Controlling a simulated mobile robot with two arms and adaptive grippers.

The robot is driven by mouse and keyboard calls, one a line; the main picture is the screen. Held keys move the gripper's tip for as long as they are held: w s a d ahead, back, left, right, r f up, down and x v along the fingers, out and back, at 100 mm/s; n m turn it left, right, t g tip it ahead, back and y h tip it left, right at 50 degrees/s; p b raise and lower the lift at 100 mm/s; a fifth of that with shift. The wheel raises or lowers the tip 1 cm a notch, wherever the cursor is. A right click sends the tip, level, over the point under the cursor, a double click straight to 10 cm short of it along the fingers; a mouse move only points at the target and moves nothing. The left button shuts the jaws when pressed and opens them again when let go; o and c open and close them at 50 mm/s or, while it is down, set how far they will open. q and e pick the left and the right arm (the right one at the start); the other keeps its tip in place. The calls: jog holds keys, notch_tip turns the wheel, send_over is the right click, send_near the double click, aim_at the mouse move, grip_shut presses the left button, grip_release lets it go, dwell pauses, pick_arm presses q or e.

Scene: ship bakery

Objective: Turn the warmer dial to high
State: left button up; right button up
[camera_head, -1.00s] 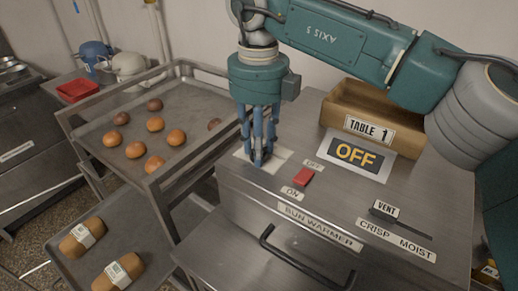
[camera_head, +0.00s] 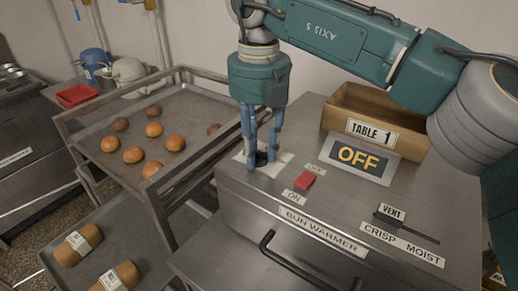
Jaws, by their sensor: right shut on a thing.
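The bun warmer (camera_head: 330,205) is a steel cabinet with a label on its front edge. Its dial is a dark knob (camera_head: 261,158) on a pale plate (camera_head: 284,160) at the top's left corner. My right gripper (camera_head: 261,163) points down over the plate, with its blue fingers on either side of the knob, shut on it. The fingers cover part of the dial, and its markings cannot be read. A display (camera_head: 358,157) on the warmer reads OFF. My left gripper is not in view.
A red switch (camera_head: 306,180) sits between OFF and ON labels. A vent slider (camera_head: 388,216) is at the right. A wooden TABLE 1 box (camera_head: 375,105) stands behind the display. A rack tray (camera_head: 178,108) with several buns is at the left.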

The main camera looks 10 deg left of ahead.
jog(key=shift+w+r, duration=0.1)
dwell(0.3)
jog(key=o, duration=1.1)
jog(key=shift+o, duration=0.2)
notch_tip(320, 180, up, 12)
